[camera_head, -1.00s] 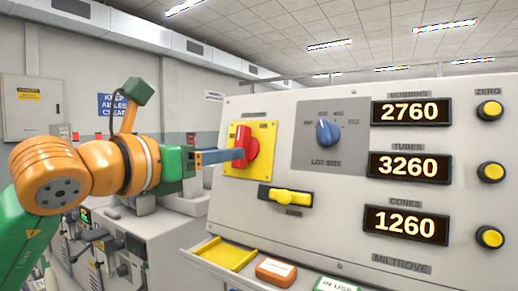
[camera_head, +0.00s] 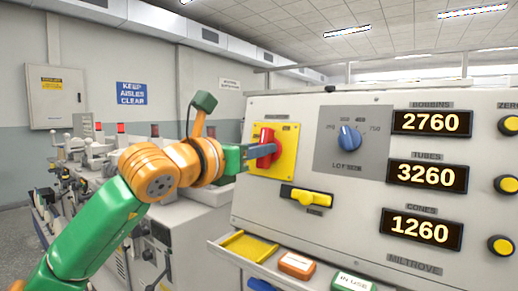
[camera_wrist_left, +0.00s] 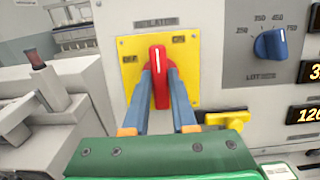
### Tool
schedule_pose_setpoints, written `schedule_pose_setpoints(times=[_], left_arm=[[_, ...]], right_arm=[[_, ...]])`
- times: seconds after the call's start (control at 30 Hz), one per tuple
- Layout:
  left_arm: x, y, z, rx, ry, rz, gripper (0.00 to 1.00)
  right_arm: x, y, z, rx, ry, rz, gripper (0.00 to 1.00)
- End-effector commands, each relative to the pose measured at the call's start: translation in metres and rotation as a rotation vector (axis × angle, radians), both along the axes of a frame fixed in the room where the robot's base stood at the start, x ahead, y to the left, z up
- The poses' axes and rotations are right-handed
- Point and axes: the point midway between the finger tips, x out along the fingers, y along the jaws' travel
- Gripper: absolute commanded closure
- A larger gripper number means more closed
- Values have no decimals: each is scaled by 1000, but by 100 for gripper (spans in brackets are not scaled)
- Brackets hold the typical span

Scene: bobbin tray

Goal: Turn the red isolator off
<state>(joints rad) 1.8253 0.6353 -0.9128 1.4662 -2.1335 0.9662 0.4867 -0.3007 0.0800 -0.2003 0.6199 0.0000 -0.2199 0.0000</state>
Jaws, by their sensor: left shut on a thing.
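The red isolator handle (camera_head: 266,148) sits on a yellow plate (camera_head: 287,160) at the upper left of the grey panel. In the left wrist view the handle (camera_wrist_left: 159,64) stands upright, its white line pointing up. My left gripper (camera_head: 262,151) reaches in from the left. In the wrist view its two blue fingers (camera_wrist_left: 159,90) are shut on the handle, one on each side. My right gripper is in neither current view.
A blue lot-size knob (camera_head: 349,137) is right of the plate. A yellow lever switch (camera_head: 307,198) sits just below it. Lit counters (camera_head: 431,122) and yellow buttons fill the panel's right side. A shelf below holds a yellow tray (camera_head: 249,246) and tags (camera_head: 297,265).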

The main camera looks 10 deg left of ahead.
Motion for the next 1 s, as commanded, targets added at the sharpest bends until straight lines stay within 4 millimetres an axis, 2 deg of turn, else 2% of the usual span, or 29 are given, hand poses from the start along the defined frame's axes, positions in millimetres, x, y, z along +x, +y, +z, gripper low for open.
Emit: schedule_pose_setpoints(times=[0.37, 0.7, 1.0], left_arm=[[0, -1, -3, -95, 38, 24, 100], [-1, -2, -3, -361, 146, 94, 100], [-1, -3, 0, -617, 252, 163, 100]], right_arm=[[1, 0, -15, 0, -2, 0, 100], [1, 0, -41, 0, -2, 0, 100], [1, 0, -50, 0, -1, 0, 100]])
